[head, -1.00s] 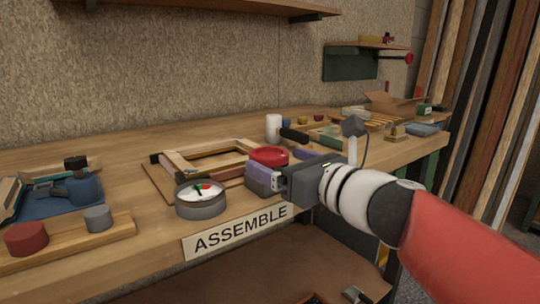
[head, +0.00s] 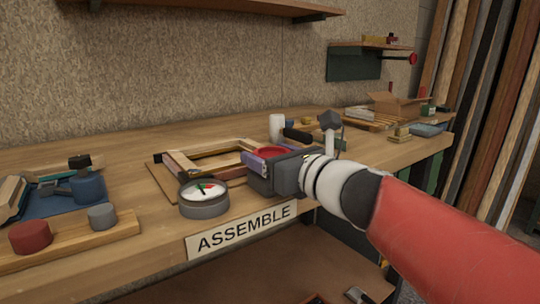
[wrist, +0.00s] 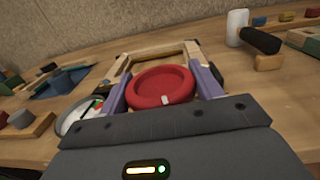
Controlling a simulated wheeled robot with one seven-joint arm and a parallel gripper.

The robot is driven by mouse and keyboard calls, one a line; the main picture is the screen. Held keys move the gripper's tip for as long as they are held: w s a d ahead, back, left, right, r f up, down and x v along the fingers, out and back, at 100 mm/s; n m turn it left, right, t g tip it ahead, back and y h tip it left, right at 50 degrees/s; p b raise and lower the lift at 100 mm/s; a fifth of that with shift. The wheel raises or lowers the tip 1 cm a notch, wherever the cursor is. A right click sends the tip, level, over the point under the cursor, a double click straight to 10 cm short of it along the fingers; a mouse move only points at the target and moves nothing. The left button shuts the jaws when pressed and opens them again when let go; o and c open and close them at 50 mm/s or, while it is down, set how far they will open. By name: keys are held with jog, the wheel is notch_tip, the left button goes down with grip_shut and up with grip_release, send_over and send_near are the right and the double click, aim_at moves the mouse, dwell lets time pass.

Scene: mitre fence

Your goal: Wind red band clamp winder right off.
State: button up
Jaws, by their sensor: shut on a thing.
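The red band clamp winder (wrist: 152,88) is a round red knob with a raised rim and a small pale mark on its near edge. In the head view the winder (head: 271,152) shows just above my gripper's body, near the front of the bench. My gripper (wrist: 162,84) is shut on it, with one purple finger on each side of the rim. In the head view my gripper (head: 280,158) reaches in from the right, and hides the winder's lower part. A wooden frame (head: 184,163) lies flat right behind the winder.
A round dial gauge (head: 204,197) with red and green marks stands left of the winder, close to my gripper. A board with two knobs (head: 72,239) lies at front left. An ASSEMBLE sign (head: 243,230) is on the bench edge.

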jog(key=shift+n+g+y, duration=0.3)
jog(key=shift+y, duration=0.1)
jog(key=n+g+y+p, duration=0.2)
jog(key=n+g+y, duration=0.1)
jog(key=g, duration=0.1)
jog(key=shift+n+g+y, duration=0.3)
jog(key=shift+n+y, duration=0.1)
jog(key=n+g+y, duration=0.1)
jog(key=n+g, duration=0.1)
jog(key=g, duration=0.1)
jog(key=n+g+y+p, duration=0.1)
jog(key=n+g, duration=0.1)
jog(key=g, duration=0.1)
jog(key=n+g, duration=0.3)
jog(key=g, duration=0.1)
jog(key=n+g, duration=0.3)
jog(key=g, duration=0.2)
jog(key=shift+s+d, duration=0.1)
jog(key=shift+s, duration=0.1)
jog(key=shift+s+n+g+h, duration=0.1)
jog(key=shift+n+g+h, duration=0.9)
jog(key=shift+g, duration=0.45)
jog(key=shift+n+g+h, duration=0.8)
jog(key=shift+n+g, duration=0.3)
jog(key=shift+g, duration=0.35)
jog(key=shift+n+g+h, duration=0.3)
jog(key=shift+s, duration=0.1)
jog(key=o, duration=1)
